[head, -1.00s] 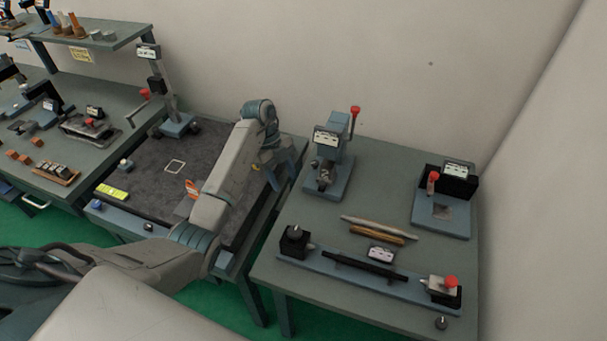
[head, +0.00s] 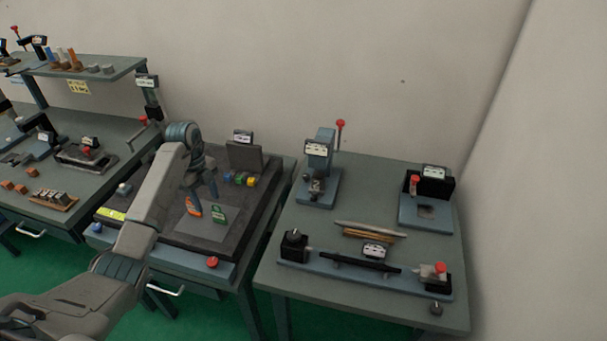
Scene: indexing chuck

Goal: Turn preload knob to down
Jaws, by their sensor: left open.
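My left gripper (head: 203,196) points down over the middle bench, its two dark fingers apart and empty. It is close to an orange piece (head: 193,209) and a green piece (head: 218,215); I cannot tell whether it touches them. On the right table a long fixture (head: 330,270) carries a dark bar between two end blocks. A dark knob (head: 294,234) tops its left block, and a red knob (head: 440,267) is at its right end. A small dark knob (head: 436,309) sits near the table's front edge. No readable label shows which is the preload knob. My right gripper is not in view.
A lever press (head: 318,180) and a black-and-blue fixture with a red handle (head: 414,182) stand at the back of the right table (head: 375,190). Rods lie in its middle. A red button (head: 212,263) is on the middle bench's front. A wall closes the right.

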